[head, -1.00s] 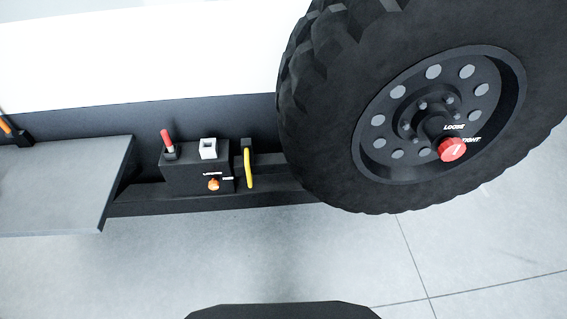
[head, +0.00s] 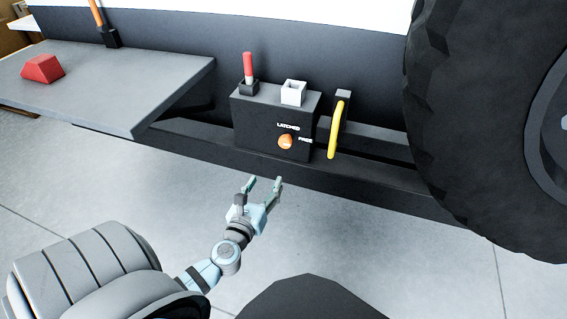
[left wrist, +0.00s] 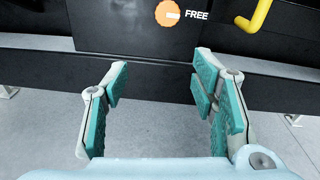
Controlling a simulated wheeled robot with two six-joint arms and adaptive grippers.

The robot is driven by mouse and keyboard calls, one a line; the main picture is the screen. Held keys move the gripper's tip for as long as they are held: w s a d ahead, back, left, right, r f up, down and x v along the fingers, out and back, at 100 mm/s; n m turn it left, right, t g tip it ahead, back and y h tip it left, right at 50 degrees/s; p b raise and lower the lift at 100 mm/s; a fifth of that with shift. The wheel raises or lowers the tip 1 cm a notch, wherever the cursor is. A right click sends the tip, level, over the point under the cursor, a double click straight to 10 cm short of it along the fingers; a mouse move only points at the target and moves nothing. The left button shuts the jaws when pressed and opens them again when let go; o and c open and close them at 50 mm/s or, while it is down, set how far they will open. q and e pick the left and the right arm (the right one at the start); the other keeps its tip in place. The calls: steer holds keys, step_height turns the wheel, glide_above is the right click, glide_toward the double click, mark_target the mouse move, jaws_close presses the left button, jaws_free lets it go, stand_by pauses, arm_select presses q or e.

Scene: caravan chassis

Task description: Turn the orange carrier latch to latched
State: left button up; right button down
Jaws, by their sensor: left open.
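The orange carrier latch (head: 286,142) is a round knob on the front of a black box (head: 250,118). "LATCHED" is printed above it and "FREE" to its right. In the left wrist view the latch (left wrist: 168,13) sits at the top edge, and its white mark points right, toward "FREE". My left gripper (head: 264,184) is open and empty, below and a little left of the latch, apart from it. Its two teal-padded fingers (left wrist: 158,85) spread wide in the left wrist view. My right gripper is not in view.
A red-topped lever (head: 248,68) and a white square socket (head: 293,92) stand on the box. A yellow handle (head: 335,130) is just right of it. A grey shelf (head: 110,85) with a red block (head: 43,69) juts out at left. A big tyre (head: 470,130) stands at right.

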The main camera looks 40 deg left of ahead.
arm_select(q)
step_height(320, 180, up, 2)
steer(key=w+m+t, duration=0.1)
steer(key=m, duration=0.1)
glide_toward(284, 144)
steer(key=x, duration=0.5)
steer(key=shift+f+b, duration=0.1)
steer(key=shift+b, duration=0.25)
steer(key=x, duration=0.4)
steer(key=shift+b, duration=0.4)
steer(key=shift+w+a, duration=0.1)
steer(key=shift+w, duration=0.15)
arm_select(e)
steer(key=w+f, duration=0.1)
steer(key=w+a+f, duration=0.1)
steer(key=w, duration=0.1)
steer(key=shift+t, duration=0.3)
arm_select(q)
steer(key=shift+c, duration=0.5)
